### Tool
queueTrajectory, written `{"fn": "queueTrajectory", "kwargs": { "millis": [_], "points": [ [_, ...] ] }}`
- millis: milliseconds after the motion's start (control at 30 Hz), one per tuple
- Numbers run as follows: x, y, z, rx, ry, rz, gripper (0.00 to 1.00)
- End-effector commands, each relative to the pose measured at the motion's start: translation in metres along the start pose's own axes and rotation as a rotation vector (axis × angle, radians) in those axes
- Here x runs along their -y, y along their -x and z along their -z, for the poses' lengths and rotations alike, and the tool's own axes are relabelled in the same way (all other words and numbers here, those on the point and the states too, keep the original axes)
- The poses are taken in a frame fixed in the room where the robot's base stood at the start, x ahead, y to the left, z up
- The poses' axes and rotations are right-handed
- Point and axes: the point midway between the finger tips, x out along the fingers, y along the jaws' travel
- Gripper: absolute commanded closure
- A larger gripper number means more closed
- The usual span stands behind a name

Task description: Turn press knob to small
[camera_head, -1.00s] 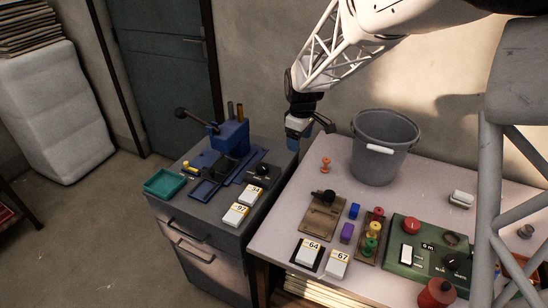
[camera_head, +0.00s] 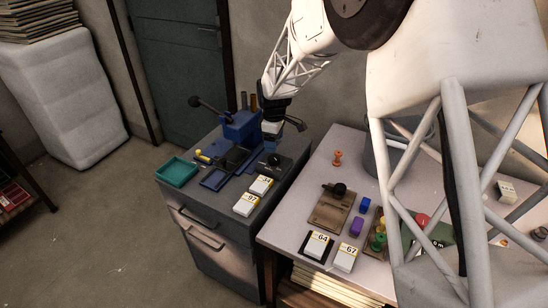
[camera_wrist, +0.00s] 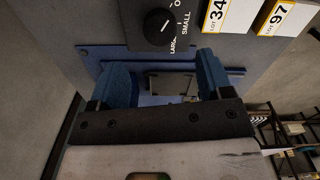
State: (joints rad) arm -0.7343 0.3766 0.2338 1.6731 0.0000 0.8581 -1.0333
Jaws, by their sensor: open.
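The press knob (camera_wrist: 158,26) is a round black knob with a white line on a dark plate. In the wrist view it sits just beyond my fingertips, with SMALL, a partly hidden word that looks like LARGE, and another cut-off label beside it. The white line slants toward the upper right in that view; which label it marks is hard to tell. The knob also shows in the head view (camera_head: 274,160) on the grey cabinet. My gripper (camera_wrist: 163,75) is open and empty, its blue fingers apart. In the head view my gripper (camera_head: 270,142) hangs above the cabinet, close behind the knob.
The blue press (camera_head: 240,128) with its lever stands left of my gripper. A teal tray (camera_head: 177,172) and cards 34 (camera_head: 261,186) and 97 (camera_head: 246,205) lie on the cabinet. The pale table (camera_head: 290,227) at right carries blocks, cards and a bucket partly behind my arm.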

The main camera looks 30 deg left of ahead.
Motion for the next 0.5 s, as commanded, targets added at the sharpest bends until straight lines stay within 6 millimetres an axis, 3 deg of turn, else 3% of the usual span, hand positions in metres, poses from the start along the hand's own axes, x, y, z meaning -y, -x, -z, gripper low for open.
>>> {"fn": "queueTrajectory", "kwargs": {
  "millis": [267,500],
  "points": [
    [0.0,-0.012,0.0,0.0,-0.001,0.0,0.27],
    [0.0,-0.04,-0.001,0.001,-0.001,0.002,0.27]
  ]
}}
